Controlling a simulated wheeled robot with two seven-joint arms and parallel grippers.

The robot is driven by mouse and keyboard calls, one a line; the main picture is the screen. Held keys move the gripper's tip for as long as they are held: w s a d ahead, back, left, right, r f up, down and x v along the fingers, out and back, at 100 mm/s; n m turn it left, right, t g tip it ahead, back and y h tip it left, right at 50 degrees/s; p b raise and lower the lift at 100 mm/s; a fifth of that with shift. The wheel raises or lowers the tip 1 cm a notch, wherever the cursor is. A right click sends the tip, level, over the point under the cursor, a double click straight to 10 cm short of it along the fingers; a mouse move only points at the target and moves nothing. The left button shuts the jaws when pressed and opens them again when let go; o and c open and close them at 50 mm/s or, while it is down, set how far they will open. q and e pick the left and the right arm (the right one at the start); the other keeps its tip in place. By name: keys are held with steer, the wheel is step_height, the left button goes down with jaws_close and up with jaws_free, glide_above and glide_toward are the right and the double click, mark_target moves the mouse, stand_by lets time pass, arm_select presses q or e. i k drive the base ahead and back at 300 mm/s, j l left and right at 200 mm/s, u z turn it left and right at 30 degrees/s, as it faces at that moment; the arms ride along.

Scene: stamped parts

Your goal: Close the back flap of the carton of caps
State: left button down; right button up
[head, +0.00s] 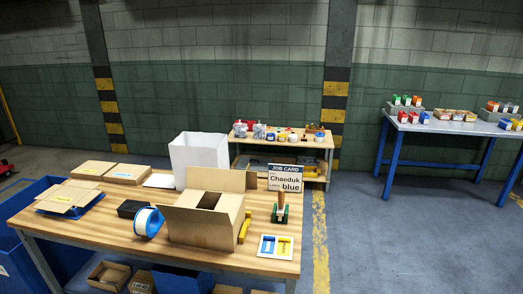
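The brown cardboard carton (205,232) stands on the wooden table, right of its middle. Its back flap (216,179) stands up at the rear edge, in front of a tall white box. A dark opening (209,201) shows in its top, so the carton is partly open. Another flap (178,214) sticks out toward the left at the front. The caps inside cannot be made out. Neither of my grippers is in view.
Flat cartons (125,173) lie at left.

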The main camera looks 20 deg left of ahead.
mark_target(226, 181)
steer(key=i+j+u, duration=0.15)
steer(key=u, duration=0.3)
steer(key=i+j+u, duration=0.2)
steer(key=u, duration=0.2)
steer(key=l+u, duration=0.15)
steer(key=u, duration=0.25)
steer(key=i+l+u, duration=0.15)
steer(key=u, duration=0.25)
steer(key=l+u, duration=0.2)
steer(key=u, duration=0.2)
steer(key=l+u, duration=0.2)
steer(key=u, duration=0.2)
